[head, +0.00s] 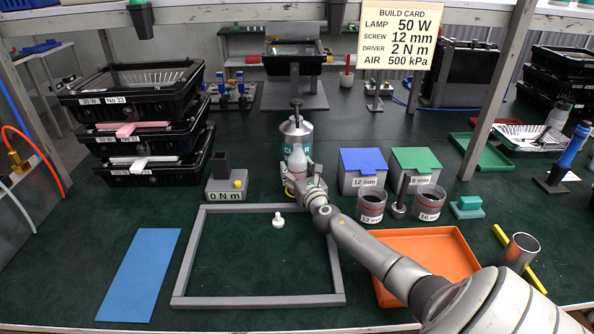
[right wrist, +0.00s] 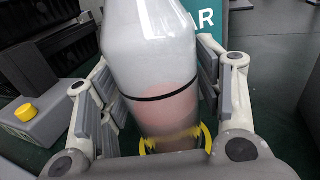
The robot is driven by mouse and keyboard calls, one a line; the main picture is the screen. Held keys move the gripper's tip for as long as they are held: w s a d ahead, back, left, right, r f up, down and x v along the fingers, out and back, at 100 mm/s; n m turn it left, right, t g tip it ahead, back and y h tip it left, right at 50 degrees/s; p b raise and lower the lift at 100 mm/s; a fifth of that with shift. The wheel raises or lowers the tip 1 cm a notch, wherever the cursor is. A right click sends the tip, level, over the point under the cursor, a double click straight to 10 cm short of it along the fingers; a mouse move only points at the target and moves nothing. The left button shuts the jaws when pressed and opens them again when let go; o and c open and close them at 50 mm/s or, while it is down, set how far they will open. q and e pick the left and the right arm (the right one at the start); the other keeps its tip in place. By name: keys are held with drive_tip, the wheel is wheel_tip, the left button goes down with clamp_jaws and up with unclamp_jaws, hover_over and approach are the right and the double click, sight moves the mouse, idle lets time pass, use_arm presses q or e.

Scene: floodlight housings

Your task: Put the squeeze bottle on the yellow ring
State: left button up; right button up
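The squeeze bottle (head: 299,158) is pale and see-through, with a dark band and a pinkish lower part. It stands in front of a silver-topped canister in the head view and fills the middle of the right wrist view (right wrist: 160,75). My right gripper (head: 303,182) is low at the bottle, with one finger on each side of it (right wrist: 162,95). I cannot tell whether the pads press on it. The yellow ring (right wrist: 207,138) shows on both sides of the bottle's base; the contact beneath is hidden. My left gripper is not in view.
The canister (head: 296,128) is close behind the bottle. A grey box with a yellow button (head: 227,194) is to the left, and lidded blue (head: 363,160) and green (head: 414,160) bins are to the right.

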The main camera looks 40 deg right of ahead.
drive_tip(key=shift+o, duration=0.6)
drive_tip(key=shift+r, duration=0.15)
drive_tip(key=shift+s, duration=0.15)
drive_tip(key=p+v, duration=0.1)
drive_tip(key=v, duration=1)
drive_tip(key=shift+s+a, duration=0.15)
drive_tip(key=shift+s, duration=0.2)
idle(0.6)
